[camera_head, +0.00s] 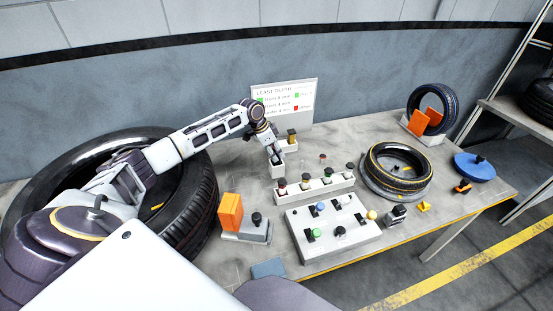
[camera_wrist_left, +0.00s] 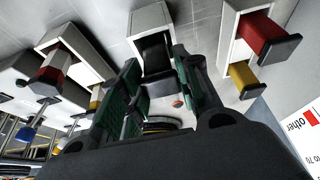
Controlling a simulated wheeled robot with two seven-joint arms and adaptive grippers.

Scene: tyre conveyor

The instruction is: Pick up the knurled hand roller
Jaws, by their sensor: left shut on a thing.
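My left gripper (camera_head: 274,155) reaches down to a small white holder (camera_head: 279,172) near the back of the bench. In the left wrist view, the fingers (camera_wrist_left: 160,65) are on both sides of a dark block-shaped end (camera_wrist_left: 155,48), which fits the hand roller. The gripper is shut on it. Its other end is hidden in or behind a white holder (camera_wrist_left: 150,18), so no knurling shows. I cannot tell if it is clear of the holder. My right gripper is not in view.
A rack of several coloured-handled tools (camera_head: 315,190) stands in front, with a button panel (camera_head: 333,230) nearer. A yellow-ringed tyre (camera_head: 398,168) lies to the right. A large tyre (camera_head: 195,205) lies under my left arm. A sign (camera_head: 290,98) stands behind.

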